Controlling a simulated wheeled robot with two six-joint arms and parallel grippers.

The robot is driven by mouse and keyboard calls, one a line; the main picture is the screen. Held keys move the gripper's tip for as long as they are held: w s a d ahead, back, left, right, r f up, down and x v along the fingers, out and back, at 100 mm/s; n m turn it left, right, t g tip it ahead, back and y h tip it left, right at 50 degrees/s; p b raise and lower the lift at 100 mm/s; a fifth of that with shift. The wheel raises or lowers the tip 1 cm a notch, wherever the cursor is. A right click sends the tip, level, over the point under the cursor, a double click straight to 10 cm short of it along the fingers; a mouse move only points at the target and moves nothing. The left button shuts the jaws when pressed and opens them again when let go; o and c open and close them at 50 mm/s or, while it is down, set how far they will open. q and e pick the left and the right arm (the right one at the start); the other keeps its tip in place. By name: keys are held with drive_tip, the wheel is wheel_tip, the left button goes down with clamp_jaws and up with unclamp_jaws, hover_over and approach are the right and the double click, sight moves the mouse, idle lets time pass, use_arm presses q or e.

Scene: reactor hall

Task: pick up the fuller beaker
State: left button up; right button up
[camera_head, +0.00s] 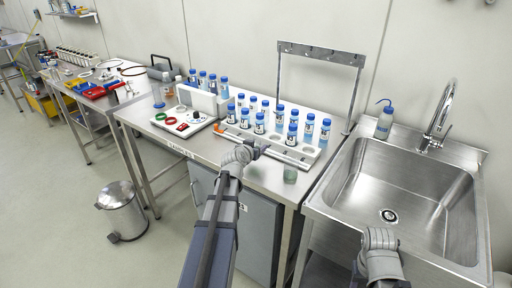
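A small greenish glass vessel (290,174), which looks like a beaker, stands near the front edge of the steel bench, just right of my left gripper. A second faint glassy shape (256,171) sits under my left gripper and is too unclear to name. I cannot tell how full either is. My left gripper (262,149) is over the bench, in front of the bottle rack; its fingers are too small to read. My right arm's end (380,240) is over the front left of the sink; its fingers cannot be made out.
Several blue-capped bottles (259,123) stand in a white rack (300,152) behind the vessel. A white panel (185,122) with coloured rings lies left. The sink (410,190) with a tap (440,115) and a wash bottle (384,122) is right. A pedal bin (122,210) stands on the floor.

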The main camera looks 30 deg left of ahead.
use_arm(q)
drive_tip(key=shift+r+p, duration=2.75)
drive_tip(key=shift+r, duration=0.3)
